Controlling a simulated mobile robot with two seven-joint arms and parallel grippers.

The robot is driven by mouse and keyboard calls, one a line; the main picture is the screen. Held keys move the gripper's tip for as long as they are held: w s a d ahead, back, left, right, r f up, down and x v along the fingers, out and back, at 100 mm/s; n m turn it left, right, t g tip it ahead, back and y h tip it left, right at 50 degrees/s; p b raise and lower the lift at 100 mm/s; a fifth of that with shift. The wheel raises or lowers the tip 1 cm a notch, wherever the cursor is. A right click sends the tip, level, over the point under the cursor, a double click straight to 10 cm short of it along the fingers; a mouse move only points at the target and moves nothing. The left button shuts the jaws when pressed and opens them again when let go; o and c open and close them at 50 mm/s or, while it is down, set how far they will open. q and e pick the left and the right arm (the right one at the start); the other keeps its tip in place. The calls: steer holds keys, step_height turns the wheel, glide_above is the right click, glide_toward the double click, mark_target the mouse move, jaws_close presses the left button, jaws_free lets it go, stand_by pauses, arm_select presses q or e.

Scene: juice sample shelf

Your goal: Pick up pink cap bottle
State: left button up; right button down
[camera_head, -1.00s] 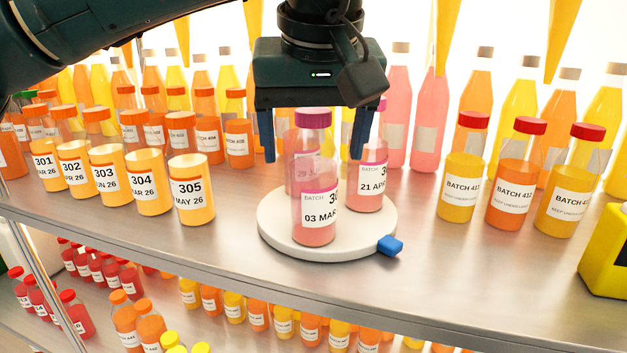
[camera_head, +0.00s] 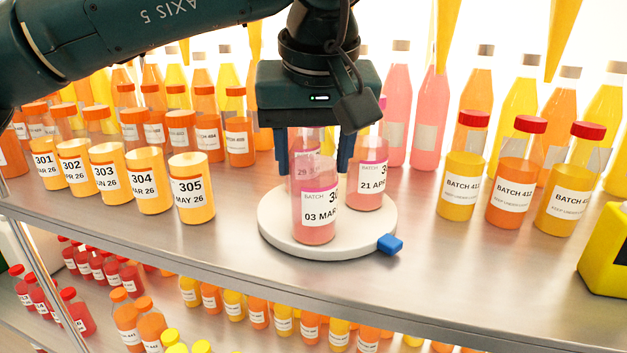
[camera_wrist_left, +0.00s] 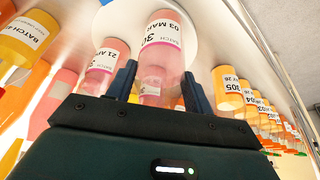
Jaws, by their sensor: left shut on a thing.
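The front pink cap bottle (camera_head: 315,218), labelled 03 MAR, stands upright on a round white turntable (camera_head: 270,222). Its cap is hidden behind my gripper body in the head view. My left gripper (camera_head: 313,168) has come down over it and its dark blue fingers are shut on its upper part. In the left wrist view the bottle (camera_wrist_left: 162,50) lies between the two fingers (camera_wrist_left: 155,88). A second pink bottle, labelled 21 APR (camera_head: 368,185), stands just behind to the right, with another partly hidden behind the front one. My right gripper is not in view.
Orange cups 301 to 305 (camera_head: 192,190) stand left of the turntable. Red-capped batch bottles (camera_head: 514,180) stand to the right. A blue tab (camera_head: 390,243) sticks out of the turntable. A yellow block (camera_head: 605,255) sits at the right edge. Tall bottles line the back.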

arm_select(q)
steer(key=shift+c, duration=1)
